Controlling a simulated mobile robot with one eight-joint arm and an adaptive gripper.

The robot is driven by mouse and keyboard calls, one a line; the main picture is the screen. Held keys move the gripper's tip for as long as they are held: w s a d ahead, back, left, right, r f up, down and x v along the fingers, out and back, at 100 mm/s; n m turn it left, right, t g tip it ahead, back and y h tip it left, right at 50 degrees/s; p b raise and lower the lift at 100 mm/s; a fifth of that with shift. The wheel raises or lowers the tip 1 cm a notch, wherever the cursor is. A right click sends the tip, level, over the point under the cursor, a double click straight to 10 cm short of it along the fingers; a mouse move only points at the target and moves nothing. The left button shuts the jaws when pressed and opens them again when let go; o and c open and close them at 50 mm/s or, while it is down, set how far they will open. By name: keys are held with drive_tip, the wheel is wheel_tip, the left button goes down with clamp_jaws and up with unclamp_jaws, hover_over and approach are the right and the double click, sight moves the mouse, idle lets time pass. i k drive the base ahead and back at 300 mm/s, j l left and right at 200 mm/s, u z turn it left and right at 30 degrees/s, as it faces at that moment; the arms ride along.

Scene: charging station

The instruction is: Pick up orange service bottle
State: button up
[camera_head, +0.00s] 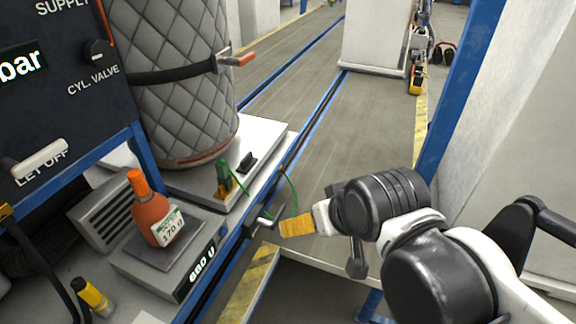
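The orange service bottle (150,212) stands on the flat plate of a small bench scale at the lower left. It has an orange nozzle cap and a white label reading 170 g. My arm comes in from the lower right, and its end, my gripper (268,219), is to the right of the bottle, well apart from it. The gripper is small and partly hidden beyond a yellow-orange wrist part, so I cannot tell how far its fingers are apart.
A quilted grey cylinder (185,75) with a strap stands on a white platform behind the bottle. A dark control panel (60,90) rises at the left. A yellow-and-black tube (92,297) lies at the front left.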

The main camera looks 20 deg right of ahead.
sight(160, 223)
drive_tip(key=l+u, duration=0.2)
drive_tip(key=u, duration=0.2)
drive_tip(key=k+l+u, duration=0.1)
drive_tip(key=u, duration=0.25)
drive_tip(key=l+u, duration=0.2)
drive_tip(key=u, duration=0.2)
drive_tip(key=k+j, duration=0.05)
